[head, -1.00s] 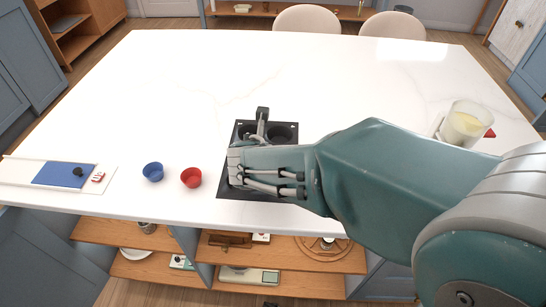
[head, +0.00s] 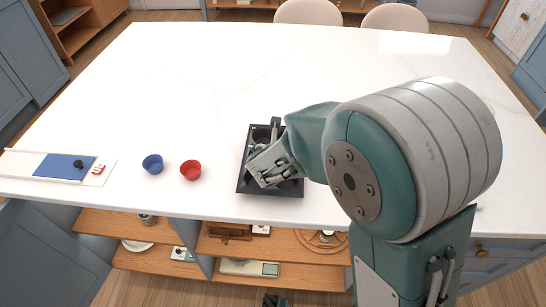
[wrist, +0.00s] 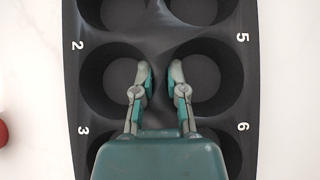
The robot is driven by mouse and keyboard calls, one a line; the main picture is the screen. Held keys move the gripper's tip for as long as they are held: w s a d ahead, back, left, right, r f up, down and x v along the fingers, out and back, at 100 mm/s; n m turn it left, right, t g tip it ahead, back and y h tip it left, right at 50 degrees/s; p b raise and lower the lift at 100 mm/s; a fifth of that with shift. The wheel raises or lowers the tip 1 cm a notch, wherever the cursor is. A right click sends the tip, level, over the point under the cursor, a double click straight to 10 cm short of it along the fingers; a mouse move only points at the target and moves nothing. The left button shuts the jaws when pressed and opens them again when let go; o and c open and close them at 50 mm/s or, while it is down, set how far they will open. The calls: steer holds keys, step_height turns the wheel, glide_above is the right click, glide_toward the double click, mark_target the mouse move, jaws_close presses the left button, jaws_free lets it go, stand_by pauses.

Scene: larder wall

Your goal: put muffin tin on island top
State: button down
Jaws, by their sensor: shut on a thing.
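The dark muffin tin (head: 244,178) is over the front middle of the white island top (head: 200,90); I cannot tell whether it rests there or hangs just above. It also fills much of the wrist view (wrist: 72,110), with round cups and white numbers. My gripper (head: 264,168) is over the tin. In the wrist view my gripper (wrist: 162,75) has its two fingers either side of the strip between the left and right cups, shut on the tin. The front cups are partly hidden by my gripper.
A blue cup (head: 152,165) and a red cup (head: 190,170) stand left of the tin. A white board with a blue panel (head: 62,167) lies at the far left. Shelves (head: 180,250) are below the front edge. The back of the top is clear.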

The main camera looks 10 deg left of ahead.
steer(key=c, duration=0.7)
jaws_free()
steer(key=shift+s+r, duration=0.25)
steer(key=shift+r, duration=0.1)
steer(key=v, duration=1.1)
steer(key=shift+s, duration=0.1)
